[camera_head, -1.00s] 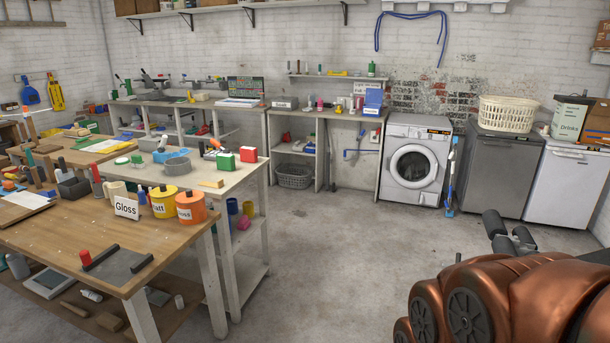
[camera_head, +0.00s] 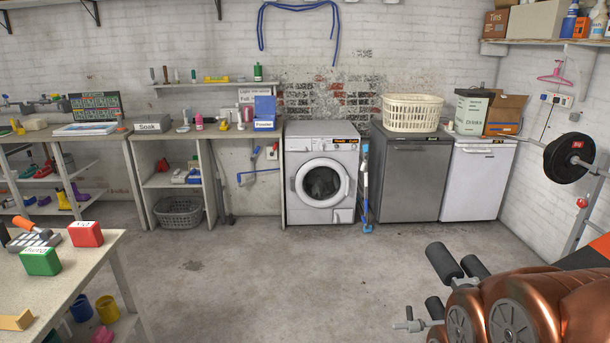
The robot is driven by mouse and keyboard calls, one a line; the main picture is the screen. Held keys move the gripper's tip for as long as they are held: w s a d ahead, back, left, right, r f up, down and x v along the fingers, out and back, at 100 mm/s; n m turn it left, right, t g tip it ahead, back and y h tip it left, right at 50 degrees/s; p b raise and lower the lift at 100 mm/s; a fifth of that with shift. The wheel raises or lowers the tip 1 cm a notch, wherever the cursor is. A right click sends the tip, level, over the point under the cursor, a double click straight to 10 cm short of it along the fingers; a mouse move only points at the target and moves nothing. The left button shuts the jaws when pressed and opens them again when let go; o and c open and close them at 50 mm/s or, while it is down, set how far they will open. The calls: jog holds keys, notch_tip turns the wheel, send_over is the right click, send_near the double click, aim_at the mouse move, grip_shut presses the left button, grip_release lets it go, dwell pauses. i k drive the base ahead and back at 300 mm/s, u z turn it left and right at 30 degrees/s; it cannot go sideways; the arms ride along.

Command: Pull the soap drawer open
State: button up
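The white washing machine (camera_head: 322,216) stands against the back wall, in the middle of the head camera view. Its round door (camera_head: 322,181) looks shut. The soap drawer (camera_head: 303,146) seems to be the pale panel at the upper left of the machine's front, left of the dark display (camera_head: 345,141). It looks flush with the front, but it is too small to make out its handle. My gripper is not in view.
A workbench (camera_head: 234,134) stands left of the machine, a grey appliance (camera_head: 410,180) and white fridge (camera_head: 476,182) right. A blue-and-white brush or mop (camera_head: 364,190) leans close to the machine's right side. Black foam rollers (camera_head: 445,262) stand low right. The floor (camera_head: 290,285) ahead is clear.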

aim_at(302, 144)
jog(key=z, duration=0.15)
jog(key=i, duration=1.7)
jog(key=u, duration=0.25)
jog(key=i, duration=1.7)
jog(key=u, duration=0.7)
jog(key=i, duration=1.45)
jog(key=u, duration=0.45)
